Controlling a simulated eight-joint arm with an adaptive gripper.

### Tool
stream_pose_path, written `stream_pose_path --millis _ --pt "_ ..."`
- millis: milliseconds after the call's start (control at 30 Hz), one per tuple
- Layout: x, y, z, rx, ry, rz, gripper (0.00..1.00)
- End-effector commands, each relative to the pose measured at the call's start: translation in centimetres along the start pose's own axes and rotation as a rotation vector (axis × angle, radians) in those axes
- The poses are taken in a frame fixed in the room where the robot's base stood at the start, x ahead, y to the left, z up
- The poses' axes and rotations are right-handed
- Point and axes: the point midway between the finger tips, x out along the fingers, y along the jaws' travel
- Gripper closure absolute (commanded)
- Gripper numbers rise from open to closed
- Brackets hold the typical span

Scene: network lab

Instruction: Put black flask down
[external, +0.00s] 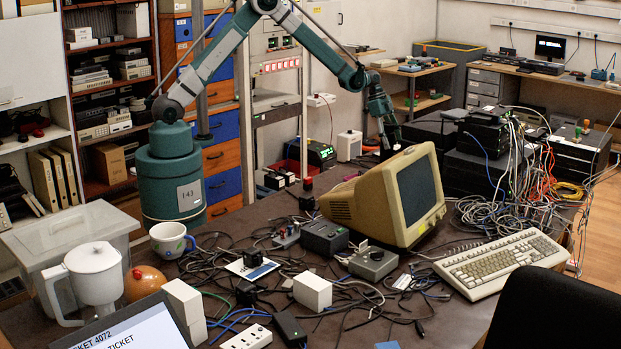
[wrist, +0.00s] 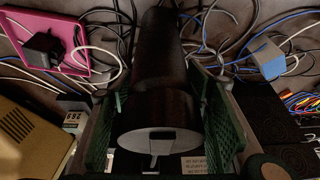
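The black flask (wrist: 160,62) fills the middle of the wrist view, with its pale round end towards the camera. The green finger pads of my gripper (wrist: 158,108) lie along both sides of it, and it appears gripped between them. In the external view my gripper (external: 390,138) points down just behind the beige monitor, over the far part of the table. The flask cannot be made out clearly there; the monitor and the gripper hide that spot.
The beige monitor (external: 372,203) stands close in front of my gripper. Black equipment boxes (external: 490,172) with many cables are to its right. In the wrist view, a pink tray (wrist: 72,66) holds a black adapter, and loose cables and a blue connector (wrist: 267,60) lie around the flask.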

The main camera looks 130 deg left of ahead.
Motion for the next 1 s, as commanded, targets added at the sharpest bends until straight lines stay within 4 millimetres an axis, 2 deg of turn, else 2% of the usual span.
stream_pose_path --millis 567,767,1000 --pt "-0.6 0.0 -0.1 0.000 0.000 0.000 0.48" --pt "-2.4 0.0 -0.2 -0.001 0.000 0.000 0.48" --pt "-5.9 0.0 -0.1 -0.001 0.000 -0.001 0.48"
